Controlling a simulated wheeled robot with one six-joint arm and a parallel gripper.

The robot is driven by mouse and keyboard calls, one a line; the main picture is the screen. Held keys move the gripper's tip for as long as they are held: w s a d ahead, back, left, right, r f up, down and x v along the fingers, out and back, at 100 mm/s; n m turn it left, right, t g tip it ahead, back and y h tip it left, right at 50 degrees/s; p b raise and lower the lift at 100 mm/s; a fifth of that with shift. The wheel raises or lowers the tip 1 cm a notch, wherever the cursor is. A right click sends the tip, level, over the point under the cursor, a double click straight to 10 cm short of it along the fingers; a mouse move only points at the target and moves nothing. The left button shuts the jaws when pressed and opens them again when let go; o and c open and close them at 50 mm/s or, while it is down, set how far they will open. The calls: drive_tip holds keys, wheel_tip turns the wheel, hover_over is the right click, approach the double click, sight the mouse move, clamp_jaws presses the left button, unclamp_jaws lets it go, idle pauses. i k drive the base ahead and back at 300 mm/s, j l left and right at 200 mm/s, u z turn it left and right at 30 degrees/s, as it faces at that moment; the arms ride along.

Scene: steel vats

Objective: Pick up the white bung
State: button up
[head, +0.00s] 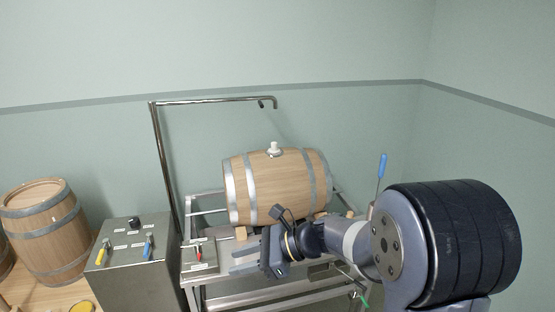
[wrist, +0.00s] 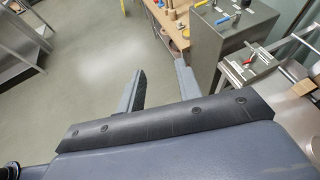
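The white bung (head: 274,148) stands upright at the top of a wooden barrel (head: 275,185) with grey metal hoops, which lies on its side on a steel stand. My gripper (head: 240,261) is in front of the barrel and lower than the bung, with its fingers pointing left in the head view. In the wrist view my gripper (wrist: 160,70) shows its two fingers spread apart with nothing between them. The bung is not in the wrist view.
A steel control box (head: 135,265) with coloured levers stands left of the stand (head: 275,290). A bent steel pipe (head: 160,150) rises behind it. Another barrel (head: 47,230) stands at far left. A blue-handled lever (head: 382,165) is right of the barrel. Air above the bung is clear.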

sight(273, 150)
drive_tip(key=i+z, duration=0.15)
drive_tip(key=i, duration=0.35)
drive_tip(key=i+j+z, duration=0.15)
drive_tip(key=i, duration=0.35)
drive_tip(key=i+j+z, duration=0.2)
drive_tip(key=i, duration=0.3)
drive_tip(key=i+j+z, duration=0.15)
drive_tip(key=i, duration=0.3)
